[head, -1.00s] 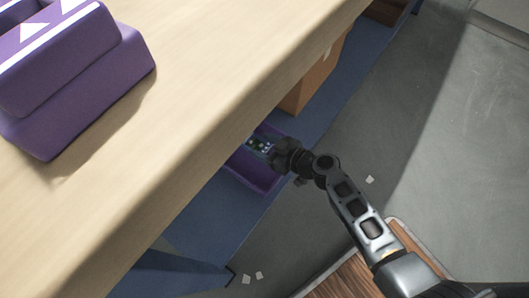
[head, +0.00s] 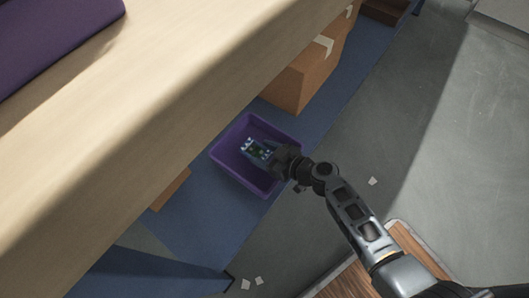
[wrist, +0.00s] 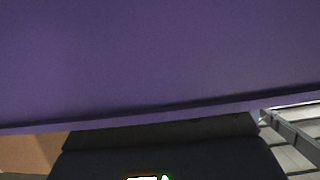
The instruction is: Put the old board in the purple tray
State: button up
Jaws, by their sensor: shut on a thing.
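The old board (head: 257,150), a small dark board with pale and greenish parts on it, is held at the tip of my gripper (head: 274,156). My gripper is shut on the board's near end. The purple tray (head: 247,181) stands on the low blue shelf under the wooden top. In the head view the board lies over the tray's open inside, within its rim. I cannot tell whether it touches the tray floor. In the wrist view a broad purple surface (wrist: 160,60) fills the top, and a dark shape with small bright spots shows at the bottom.
A cardboard box (head: 303,80) stands on the blue shelf (head: 190,222) behind the tray. The wooden top (head: 150,110) overhangs the shelf, with a purple object (head: 45,35) on it. Grey floor (head: 400,150) lies open to the right, with small pale scraps.

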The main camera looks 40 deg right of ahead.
jog(key=shift+f+b, duration=0.25)
jog(key=shift+b, duration=0.15)
jog(key=o, duration=1.1)
jog(key=shift+o, duration=0.2)
jog(key=shift+r+p, duration=0.75)
jog(key=shift+p, duration=0.35)
jog(key=p+v, duration=0.2)
jog(key=v, duration=0.9)
jog(key=shift+s, duration=0.45)
